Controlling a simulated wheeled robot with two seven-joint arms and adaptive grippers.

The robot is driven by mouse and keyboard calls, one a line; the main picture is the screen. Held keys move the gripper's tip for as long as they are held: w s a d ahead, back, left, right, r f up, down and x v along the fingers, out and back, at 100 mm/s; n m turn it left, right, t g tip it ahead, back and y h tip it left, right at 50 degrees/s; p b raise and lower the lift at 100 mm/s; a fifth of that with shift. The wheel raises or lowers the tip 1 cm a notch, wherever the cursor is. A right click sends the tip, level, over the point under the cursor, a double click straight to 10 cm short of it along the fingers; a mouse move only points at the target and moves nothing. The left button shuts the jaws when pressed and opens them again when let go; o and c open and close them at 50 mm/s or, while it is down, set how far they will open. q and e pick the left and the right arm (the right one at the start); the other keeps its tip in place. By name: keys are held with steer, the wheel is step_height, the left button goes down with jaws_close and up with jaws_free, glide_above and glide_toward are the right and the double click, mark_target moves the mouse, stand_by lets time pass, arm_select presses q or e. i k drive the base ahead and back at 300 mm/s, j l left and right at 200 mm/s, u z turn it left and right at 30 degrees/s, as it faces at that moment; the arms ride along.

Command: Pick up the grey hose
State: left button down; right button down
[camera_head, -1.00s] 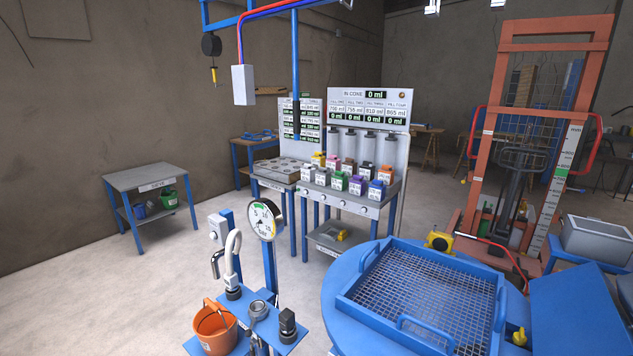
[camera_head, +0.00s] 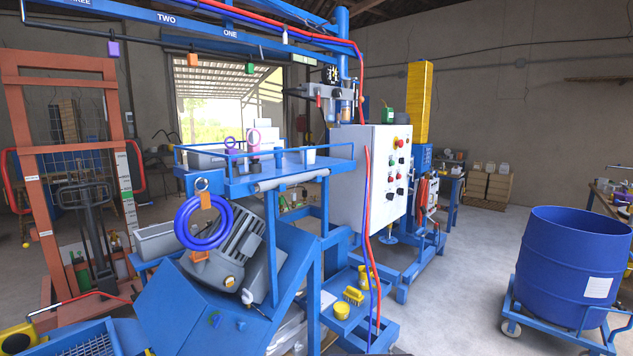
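I see no hose that is clearly the grey one. A light grey rod-like piece (camera_head: 291,179) lies along the front edge of the blue platform, and I cannot tell what it is. A coiled blue hose (camera_head: 181,226) with orange tags hangs at the platform's left corner. Red and blue hoses run along the overhead beam, and a red hose (camera_head: 366,215) hangs down beside the control cabinet. Neither of my grippers is in view.
A blue frame with a platform (camera_head: 235,185) and a white control cabinet (camera_head: 372,180) fill the middle. An orange lift frame (camera_head: 58,90) stands at left. A blue drum (camera_head: 571,265) sits on a wheeled dolly at right. Floor (camera_head: 455,290) is clear between cabinet and drum.

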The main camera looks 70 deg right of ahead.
mark_target(267, 185)
steer(key=z, duration=2.25)
